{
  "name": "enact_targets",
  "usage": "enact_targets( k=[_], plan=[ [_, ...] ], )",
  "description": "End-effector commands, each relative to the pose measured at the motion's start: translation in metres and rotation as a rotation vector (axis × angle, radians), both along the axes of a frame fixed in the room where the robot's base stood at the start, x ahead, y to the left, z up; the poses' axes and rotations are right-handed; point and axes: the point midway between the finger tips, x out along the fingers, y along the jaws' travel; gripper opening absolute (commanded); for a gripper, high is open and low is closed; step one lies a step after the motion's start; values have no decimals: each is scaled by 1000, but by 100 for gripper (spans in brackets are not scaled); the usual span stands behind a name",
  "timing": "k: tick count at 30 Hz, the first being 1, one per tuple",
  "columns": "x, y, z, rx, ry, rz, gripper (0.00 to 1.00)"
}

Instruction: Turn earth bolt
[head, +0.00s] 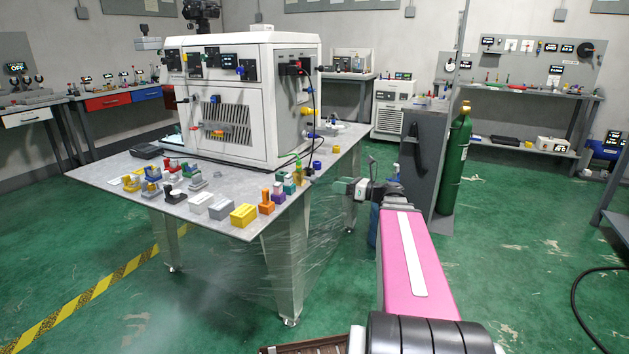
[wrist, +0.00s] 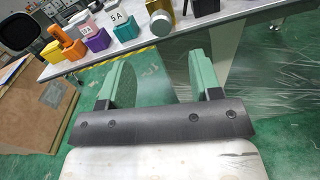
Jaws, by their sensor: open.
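The white machine (head: 225,100) stands on the metal table (head: 130,180) in the head view. Its right side carries a yellow fitting (head: 307,112), a small blue part and dark cables. I cannot tell which part is the earth bolt. My gripper (head: 345,188) is off the table's right edge, apart from the machine. In the wrist view my gripper (wrist: 156,72) is open, with two green fingers wide apart and nothing between them. The table edge and several blocks lie beyond the fingertips.
A yellow block (head: 243,215), an orange part (head: 266,202) and several coloured blocks line the table's near edge. A green gas cylinder (head: 456,160) stands beside a grey cabinet (head: 422,150) at right. Green floor is free in front. A black cable (head: 580,300) lies at far right.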

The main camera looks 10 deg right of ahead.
Motion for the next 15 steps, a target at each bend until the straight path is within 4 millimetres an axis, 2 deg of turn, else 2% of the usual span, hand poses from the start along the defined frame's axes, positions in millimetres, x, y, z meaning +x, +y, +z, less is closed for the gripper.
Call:
enact_targets(
  k=[3,8,15],
  plan=[
    [0,0,0,-68,-94,0,58],
    [2,2,0,-103,-142,0,58],
    [18,24,0,-102,-143,2,58]
  ],
)
